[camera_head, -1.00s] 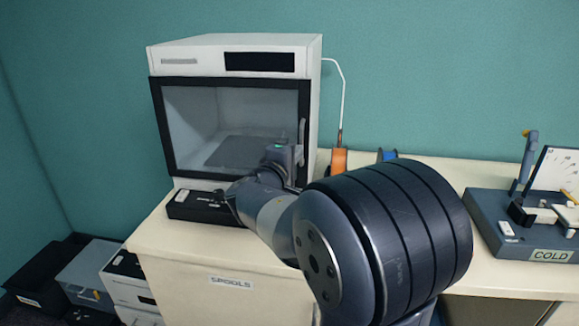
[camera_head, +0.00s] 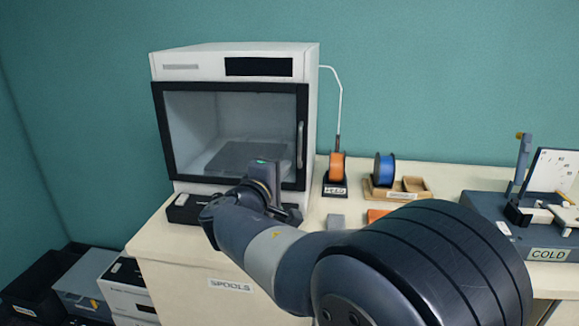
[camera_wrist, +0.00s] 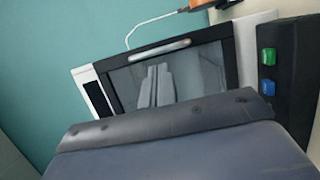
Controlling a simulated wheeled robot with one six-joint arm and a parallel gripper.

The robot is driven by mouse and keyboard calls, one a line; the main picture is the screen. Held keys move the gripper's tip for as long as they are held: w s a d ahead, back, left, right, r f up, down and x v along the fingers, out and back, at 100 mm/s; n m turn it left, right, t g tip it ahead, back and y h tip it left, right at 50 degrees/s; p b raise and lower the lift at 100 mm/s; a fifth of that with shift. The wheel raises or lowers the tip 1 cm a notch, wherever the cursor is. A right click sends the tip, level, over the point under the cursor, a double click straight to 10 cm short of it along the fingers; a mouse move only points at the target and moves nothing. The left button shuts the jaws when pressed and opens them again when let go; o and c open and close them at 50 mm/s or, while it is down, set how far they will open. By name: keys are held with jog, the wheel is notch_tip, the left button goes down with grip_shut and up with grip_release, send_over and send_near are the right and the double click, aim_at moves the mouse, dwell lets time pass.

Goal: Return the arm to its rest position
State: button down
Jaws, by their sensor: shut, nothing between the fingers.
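My arm reaches from the lower right of the head view, bent, with its wrist low in front of the white printer (camera_head: 234,54). My gripper (camera_wrist: 157,85) shows in the wrist view as two pale fingers side by side, shut and empty. They point towards the printer's glass door (camera_wrist: 205,75) and look apart from it. In the head view the fingers are hidden behind my wrist. The printer door (camera_head: 302,100) is closed, with its handle upright on the right side.
An orange spool (camera_head: 337,167) and a blue spool (camera_head: 384,168) stand right of the printer. A wooden tray (camera_head: 413,196) holds the blue one. A grey rig marked COLD (camera_head: 485,212) is at far right. Dark bins (camera_head: 40,285) stand lower left. Above the counter is clear wall.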

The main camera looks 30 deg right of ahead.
jog(key=v, duration=0.6)
jog(key=shift+s, duration=0.15)
jog(key=shift+d, duration=0.25)
